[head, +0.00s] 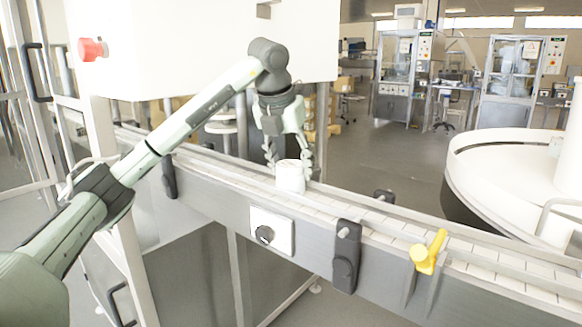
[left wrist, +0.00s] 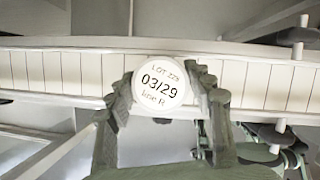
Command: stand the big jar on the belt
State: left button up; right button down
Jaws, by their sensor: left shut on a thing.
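The big jar (head: 290,177) is white and stands upright over the conveyor belt (head: 325,208) in the head view; whether its base touches the belt I cannot tell. My left gripper (head: 289,163) points down and is shut on the jar from above, with a finger at each side. In the left wrist view the jar's round white lid (left wrist: 159,83) reads "LOT", "03/29" and "line R", and it sits between the two fingers over the white slats. My right gripper is in neither view.
The belt has metal side rails with dark brackets (head: 346,256) and a yellow handle (head: 428,252) to the right. A large round white table (head: 510,165) stands at the right. The belt right of the jar looks clear.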

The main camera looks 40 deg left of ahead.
pick_arm(q)
jog(key=shift+f, duration=0.3)
jog(key=shift+r, duration=0.1)
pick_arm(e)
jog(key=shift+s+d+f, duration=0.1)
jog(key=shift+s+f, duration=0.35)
pick_arm(q)
jog(key=shift+f, duration=0.25)
jog(key=o, duration=1.3)
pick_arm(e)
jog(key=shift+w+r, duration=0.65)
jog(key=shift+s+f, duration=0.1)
